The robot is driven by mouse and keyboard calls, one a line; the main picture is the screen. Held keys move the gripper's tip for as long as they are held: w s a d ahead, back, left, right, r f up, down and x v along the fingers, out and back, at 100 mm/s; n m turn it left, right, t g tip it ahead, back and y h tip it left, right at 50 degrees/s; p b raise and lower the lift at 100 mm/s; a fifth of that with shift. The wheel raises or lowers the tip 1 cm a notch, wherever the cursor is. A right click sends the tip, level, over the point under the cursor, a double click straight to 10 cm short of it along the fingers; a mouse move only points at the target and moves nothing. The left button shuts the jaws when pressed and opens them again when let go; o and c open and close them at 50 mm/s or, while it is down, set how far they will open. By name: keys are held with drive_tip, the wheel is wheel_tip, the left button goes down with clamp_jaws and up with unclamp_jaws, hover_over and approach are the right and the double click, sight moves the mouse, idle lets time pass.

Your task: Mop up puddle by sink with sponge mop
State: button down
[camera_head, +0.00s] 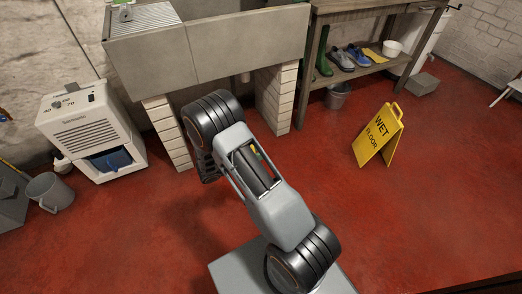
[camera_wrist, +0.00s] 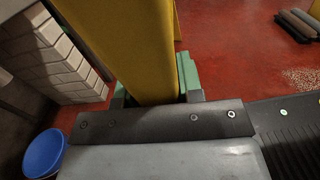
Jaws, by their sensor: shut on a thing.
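In the wrist view my gripper (camera_wrist: 155,97) is shut on a thick yellow shaft (camera_wrist: 137,50), with green pads beside it. The shaft looks like the mop's handle; its far end runs out of the picture and I cannot make out a sponge head. In the head view my arm hides the gripper, and only a small yellow-green bit shows through the arm. The grey stone sink (camera_head: 215,48) stands on white brick piers at the back. I cannot clearly make out a puddle; the red floor (camera_head: 330,215) has a dull sheen.
A yellow wet-floor sign (camera_head: 380,135) stands right of my arm. A white dehumidifier (camera_head: 85,128) and a grey bucket (camera_head: 50,191) are at left. A wooden bench (camera_head: 385,75) with footwear stands back right. A blue round container (camera_wrist: 42,153) shows in the wrist view.

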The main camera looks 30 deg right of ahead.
drive_tip(key=shift+a+f, duration=0.2)
drive_tip(key=shift+a, duration=0.5)
drive_tip(key=shift+a+f, duration=0.15)
drive_tip(key=shift+a, duration=0.55)
drive_tip(key=a, duration=0.8)
drive_tip(key=shift+w+r, duration=0.15)
drive_tip(key=shift+w, duration=0.3)
drive_tip(key=shift+r, duration=0.2)
